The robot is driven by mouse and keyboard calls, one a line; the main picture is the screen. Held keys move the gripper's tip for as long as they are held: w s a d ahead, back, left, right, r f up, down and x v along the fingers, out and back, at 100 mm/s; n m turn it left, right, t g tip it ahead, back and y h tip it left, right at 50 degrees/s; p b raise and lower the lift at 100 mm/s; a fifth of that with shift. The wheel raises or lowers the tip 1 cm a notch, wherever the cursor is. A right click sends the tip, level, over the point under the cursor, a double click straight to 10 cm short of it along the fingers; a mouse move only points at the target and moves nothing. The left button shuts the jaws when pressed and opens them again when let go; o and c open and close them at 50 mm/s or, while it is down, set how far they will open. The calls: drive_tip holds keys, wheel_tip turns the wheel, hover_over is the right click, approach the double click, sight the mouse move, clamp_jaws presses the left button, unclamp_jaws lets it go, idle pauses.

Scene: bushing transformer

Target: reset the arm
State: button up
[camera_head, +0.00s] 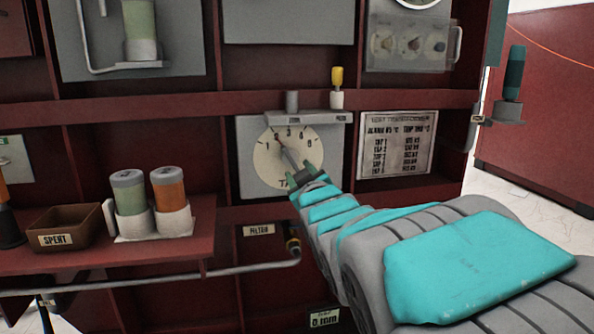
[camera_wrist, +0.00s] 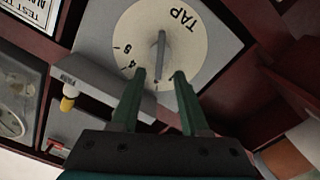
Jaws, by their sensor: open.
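My gripper (camera_head: 302,186) reaches up toward the round cream tap dial (camera_head: 266,162) on the red transformer panel. In the wrist view, my gripper (camera_wrist: 160,78) has its two dark green fingers apart, with the dial (camera_wrist: 205,35) just beyond them. The dial's grey pointer lever (camera_wrist: 161,52) shows between and just past the fingertips. I cannot tell whether either finger touches it. In the head view my arm hides the lower right part of the dial.
A small shelf (camera_head: 300,118) with a grey peg and a yellow-topped piece (camera_head: 337,85) juts out above the dial. A rating plate (camera_head: 397,143) is to its right. A lower-left shelf (camera_head: 180,250) holds a brown bin (camera_head: 70,226) and two canisters (camera_head: 150,200). A pipe runs beneath.

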drive_tip(key=s+d+f+m+g+h+p, duration=0.1)
drive_tip(key=s+d+f+m+g+h, duration=0.65)
drive_tip(key=s+d+f, duration=0.85)
drive_tip(key=s+f+g, duration=0.3)
drive_tip(key=s+g, duration=0.1)
drive_tip(key=s, duration=0.5)
drive_tip(key=s+d+f+m+g+y, duration=0.1)
drive_tip(key=s+f+g, duration=0.2)
drive_tip(key=s, duration=0.7)
drive_tip(key=s+d+f+g+y+p, duration=0.1)
drive_tip(key=s+f+g, duration=0.2)
drive_tip(key=s, duration=0.6)
drive_tip(key=shift+s+d+m+g, duration=0.25)
drive_tip(key=shift+m+g, duration=0.1)
drive_tip(key=shift+g, duration=0.5)
